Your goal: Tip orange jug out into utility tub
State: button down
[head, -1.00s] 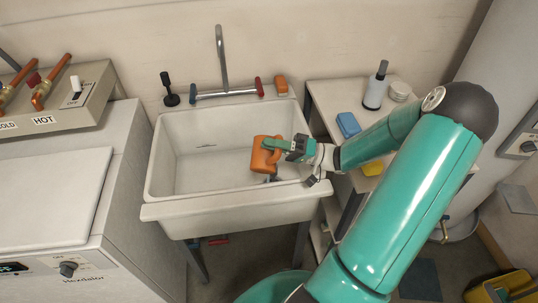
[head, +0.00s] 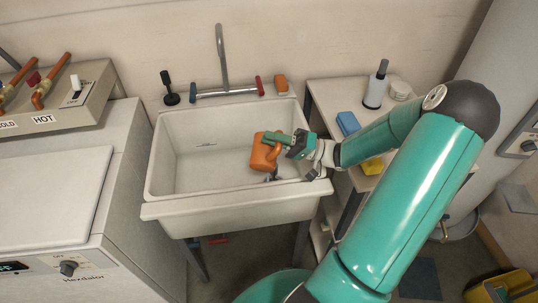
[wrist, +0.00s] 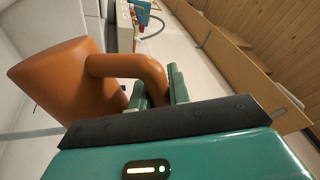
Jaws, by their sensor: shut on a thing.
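The orange jug (head: 263,153) is held over the right part of the white utility tub (head: 170,211). My gripper (head: 284,143) is shut on the jug's handle. The jug is tilted, with its body to the left of the gripper. In the wrist view the orange jug (wrist: 55,85) fills the left side, and my gripper (wrist: 158,90) has its fingers around the looped handle. I cannot see inside the jug, and no liquid shows coming out. The tub's visible basin looks empty.
A faucet (head: 222,60) stands behind the tub, with a black plunger-like item (head: 170,90) and an orange block (head: 281,83) on the rim. A shelf at right holds a bottle (head: 377,85) and a blue sponge (head: 348,123). A washer (head: 50,200) stands left.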

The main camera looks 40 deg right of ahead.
aim_at(272, 163)
jog(key=shift+w+d+r+m, duration=0.2)
jog(key=shift+r+m, duration=0.1)
jog(key=shift+m, duration=0.2)
jog(key=shift+w+d+r+m+t+h+p, duration=0.25)
jog(key=shift+w+d+m+t, duration=0.1)
jog(key=shift+w+d+m, duration=0.2)
jog(key=shift+w+d+r+m+t+h+p, duration=0.15)
jog(key=shift+w+d+r+m+t, duration=0.2)
jog(key=shift+m, duration=0.3)
dwell(0.3)
jog(key=shift+w+d+r+m+t+h, duration=0.2)
jog(key=shift+w+d+m, duration=0.2)
jog(key=shift+m, duration=0.25)
jog(key=shift+w+d+r+m+t+h, duration=0.1)
jog(key=shift+w+d+m+t+h, duration=0.2)
jog(key=shift+m, duration=0.35)
